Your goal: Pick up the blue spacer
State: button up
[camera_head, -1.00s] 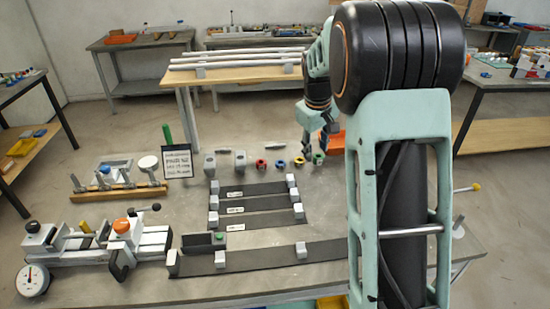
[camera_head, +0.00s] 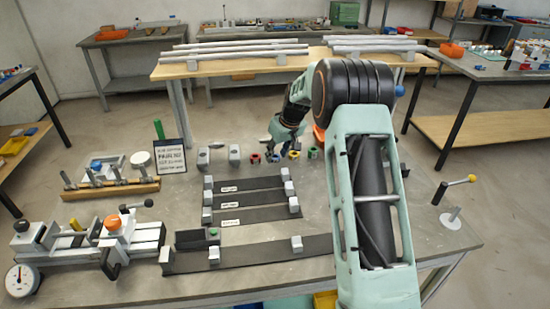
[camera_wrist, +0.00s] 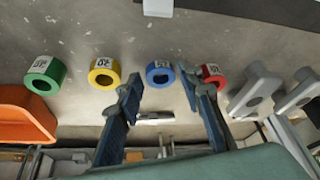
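The blue spacer (camera_wrist: 160,73) is a short ring with a white label, standing on the table in a row between the yellow spacer (camera_wrist: 104,73) and the red spacer (camera_wrist: 212,76). The green spacer (camera_wrist: 45,75) is at the row's left end in the wrist view. My gripper (camera_wrist: 158,79) is open and empty, its fingers on either side of the blue spacer in that view. Whether the tips reach down around it I cannot tell. In the head view my gripper (camera_head: 283,136) is just above the row, partly hiding the blue spacer (camera_head: 274,155).
Grey bored blocks (camera_wrist: 255,88) stand beside the red spacer. An orange bin (camera_wrist: 25,113) is beyond the green one. Dark strips with grey end blocks (camera_head: 250,200) lie in front of the row. A sign (camera_head: 171,159) and a clamp fixture (camera_head: 90,245) are at left.

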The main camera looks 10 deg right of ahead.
jog(key=shift+w+f, duration=0.1)
jog(key=shift+f, duration=0.1)
jog(key=c, duration=0.7)
jog(key=shift+r, duration=0.1)
